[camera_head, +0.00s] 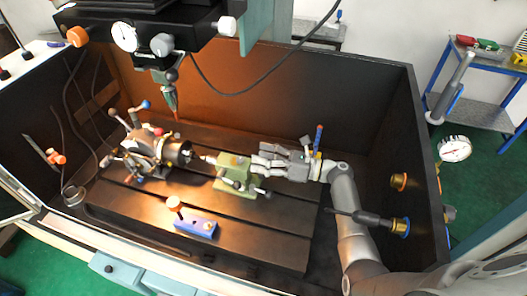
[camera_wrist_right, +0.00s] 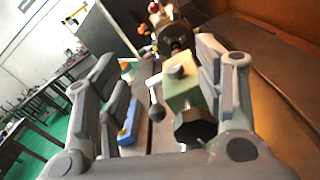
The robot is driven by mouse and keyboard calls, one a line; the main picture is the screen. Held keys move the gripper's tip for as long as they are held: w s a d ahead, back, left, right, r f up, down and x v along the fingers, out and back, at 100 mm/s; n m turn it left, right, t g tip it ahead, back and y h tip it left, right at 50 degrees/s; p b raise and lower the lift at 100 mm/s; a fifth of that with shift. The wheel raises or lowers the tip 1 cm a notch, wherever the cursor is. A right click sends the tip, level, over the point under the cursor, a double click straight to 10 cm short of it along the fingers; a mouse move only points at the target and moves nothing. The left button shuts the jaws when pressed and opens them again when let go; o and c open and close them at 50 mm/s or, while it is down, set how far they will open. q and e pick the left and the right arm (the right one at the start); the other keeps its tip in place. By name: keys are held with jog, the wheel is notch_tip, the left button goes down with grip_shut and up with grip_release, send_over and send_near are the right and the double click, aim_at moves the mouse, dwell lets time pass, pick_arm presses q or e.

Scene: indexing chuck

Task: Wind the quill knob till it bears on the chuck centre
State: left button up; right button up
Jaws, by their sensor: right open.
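The green tailstock (camera_head: 232,172) stands on the slotted table, with its pale centre (camera_head: 205,158) pointing left at the dark chuck (camera_head: 178,151). Whether the centre touches the chuck is too small to tell. My right gripper (camera_head: 258,161) is open at the tailstock's right end, its fingers pointing left. In the right wrist view, the green tailstock (camera_wrist_right: 184,92) and its dark round quill knob (camera_wrist_right: 194,128) lie between the spread fingers, nearer the right-hand one. No finger visibly closes on the knob. The knob is hidden in the head view. My left gripper is not in view.
The spindle head (camera_head: 165,80) hangs above at the left. A blue-handled tool (camera_head: 318,137) stands behind my right wrist. Enclosure walls (camera_head: 300,90) surround the table. The table's front right is clear.

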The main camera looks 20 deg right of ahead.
jog(key=shift+r, duration=1.3)
jog(key=shift+s+f, duration=0.1)
